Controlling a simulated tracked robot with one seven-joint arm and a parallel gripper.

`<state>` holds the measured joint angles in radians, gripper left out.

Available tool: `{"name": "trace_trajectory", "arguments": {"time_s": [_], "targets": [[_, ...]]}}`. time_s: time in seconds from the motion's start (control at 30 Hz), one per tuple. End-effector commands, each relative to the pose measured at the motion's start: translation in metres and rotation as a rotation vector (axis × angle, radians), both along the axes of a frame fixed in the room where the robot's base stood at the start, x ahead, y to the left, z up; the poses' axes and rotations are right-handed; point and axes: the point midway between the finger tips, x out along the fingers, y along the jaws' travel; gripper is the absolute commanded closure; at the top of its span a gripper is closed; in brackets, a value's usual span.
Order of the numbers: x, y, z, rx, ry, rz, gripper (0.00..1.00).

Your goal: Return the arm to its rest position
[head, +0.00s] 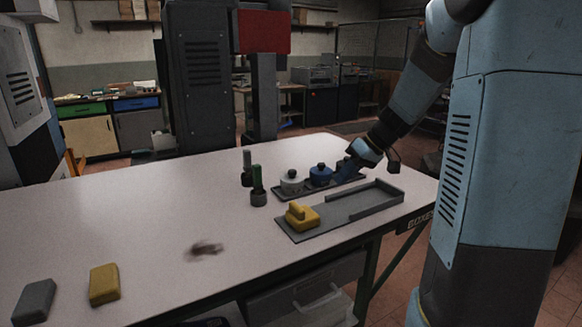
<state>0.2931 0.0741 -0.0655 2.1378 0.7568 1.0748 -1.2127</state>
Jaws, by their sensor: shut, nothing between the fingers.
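My arm reaches in from the upper right. My gripper (346,170) is shut and empty, low over the right end of a dark narrow tray (275,192). I cannot tell whether it touches the tray. A white knobbed piece (291,184) and a blue knobbed piece (320,177) stand on that tray, the blue one just left of my gripper. In front lies a grey board (305,232) with a raised-edged part (375,203) at its right and a yellow block with a raised top (301,217) at its left.
Two dark upright pieces, one green-topped (257,185), stand left of the tray. A brown smudge (205,249) marks the white table (140,215). A yellow block (104,284) and grey block (36,301) lie at front left. A dark machine column (200,75) stands behind the table.

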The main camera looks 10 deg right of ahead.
Motion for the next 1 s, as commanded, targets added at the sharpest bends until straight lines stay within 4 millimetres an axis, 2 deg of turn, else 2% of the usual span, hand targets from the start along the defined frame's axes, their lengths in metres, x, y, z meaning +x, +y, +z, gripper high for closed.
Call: {"name": "trace_trajectory", "arguments": {"time_s": [0.17, 0.6, 1.0], "targets": [[-0.016, 0.009, 0.01, -0.032, 0.013, -0.013, 1.0], [-0.111, 0.043, 0.053, -0.229, 0.056, -0.158, 1.0], [-0.193, 0.05, 0.072, -0.374, -0.015, -0.358, 1.0]]}}
